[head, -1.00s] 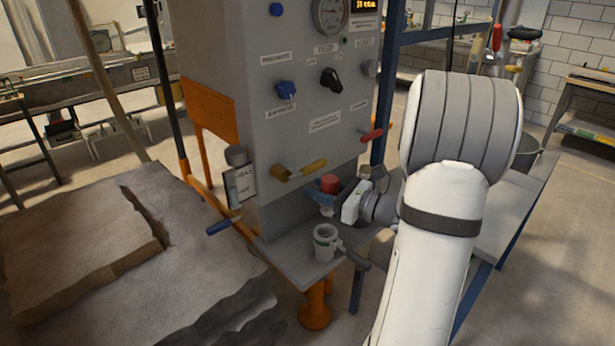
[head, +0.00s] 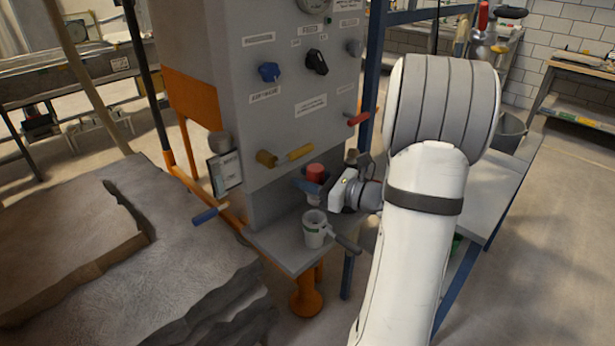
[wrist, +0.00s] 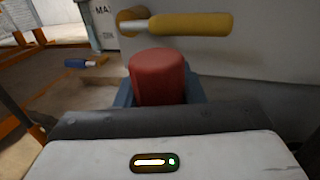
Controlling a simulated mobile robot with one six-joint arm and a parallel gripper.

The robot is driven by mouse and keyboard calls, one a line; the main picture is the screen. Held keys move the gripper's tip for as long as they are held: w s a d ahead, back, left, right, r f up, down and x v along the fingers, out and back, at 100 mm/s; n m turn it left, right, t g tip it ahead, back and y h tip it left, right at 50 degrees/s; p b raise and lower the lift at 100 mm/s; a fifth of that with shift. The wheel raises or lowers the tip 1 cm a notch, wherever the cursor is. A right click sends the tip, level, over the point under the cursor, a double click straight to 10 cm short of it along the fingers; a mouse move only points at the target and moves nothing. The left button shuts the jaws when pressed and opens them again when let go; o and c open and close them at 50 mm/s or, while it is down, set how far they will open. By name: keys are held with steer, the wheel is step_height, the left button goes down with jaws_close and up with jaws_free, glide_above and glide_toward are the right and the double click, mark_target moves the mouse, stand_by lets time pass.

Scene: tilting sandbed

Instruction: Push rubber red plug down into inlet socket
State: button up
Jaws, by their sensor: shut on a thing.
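The red rubber plug (head: 315,172) is held in my gripper (head: 312,184), whose blue fingers are shut on it. In the wrist view the plug (wrist: 158,77) stands upright between the blue fingers, its top and near side showing. Exact alignment in depth is hard to tell. The socket is hidden in the wrist view.
A yellow-handled lever (head: 299,153) sticks out of the cabinet just above the plug; it also shows in the wrist view (wrist: 190,24). A red-handled lever (head: 357,119) is to the right. A blue handle (head: 211,214) is at the left, beside the sandbed (head: 60,225).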

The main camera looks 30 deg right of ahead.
mark_target(307, 216)
steer(key=shift+f+b, duration=1.2)
steer(key=shift+f, duration=0.75)
steer(key=shift+f+b, duration=1.3)
steer(key=shift+f, duration=0.7)
steer(key=shift+r, duration=0.2)
steer(key=shift+r+p, duration=1.5)
steer(key=shift+r, duration=0.05)
steer(key=shift+f+b, duration=0.9)
steer(key=shift+f, duration=0.5)
stand_by(0.9)
